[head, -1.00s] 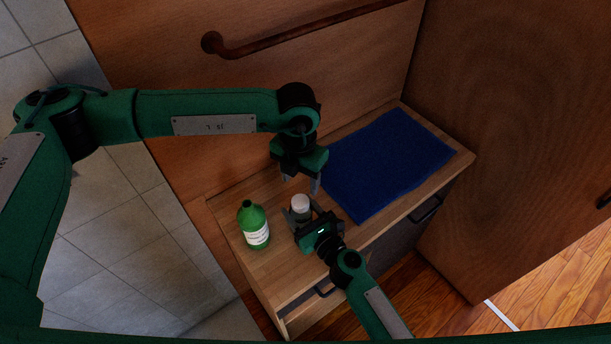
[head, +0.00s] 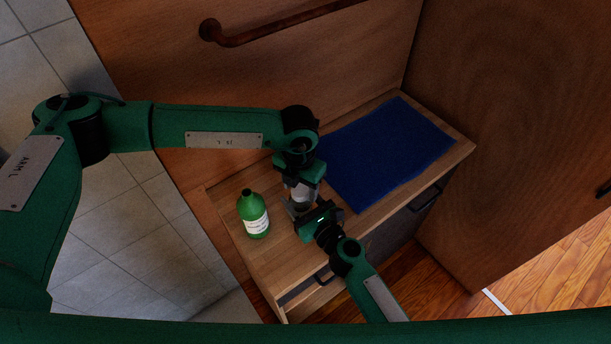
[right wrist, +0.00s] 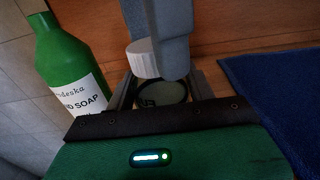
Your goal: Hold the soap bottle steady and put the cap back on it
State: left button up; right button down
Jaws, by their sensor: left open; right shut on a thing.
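The green soap bottle (head: 254,217) stands upright on the cabinet top, its dark neck bare; its label shows in the right wrist view (right wrist: 72,75). My right gripper (head: 301,211) is shut on a small dark, see-through container (right wrist: 163,92) to the right of the soap bottle. A white ribbed cap (right wrist: 145,60) is at the top of this container; I cannot tell whether it is seated. My left gripper (head: 302,192) points down from above, open, with its fingers beside the cap. In the right wrist view its grey fingers (right wrist: 160,45) partly hide the cap.
A blue mat (head: 388,150) lies on the right part of the wooden cabinet top (head: 275,262). A wooden wall with a rail (head: 280,30) rises behind it. A tall wooden panel (head: 510,130) stands at the right. The front left of the top is clear.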

pick_arm(q)
jog(key=shift+f, duration=0.2)
jog(key=c, duration=1)
jog(key=m, duration=2.2)
jog(key=shift+m, duration=0.3)
jog(key=o, duration=1.1)
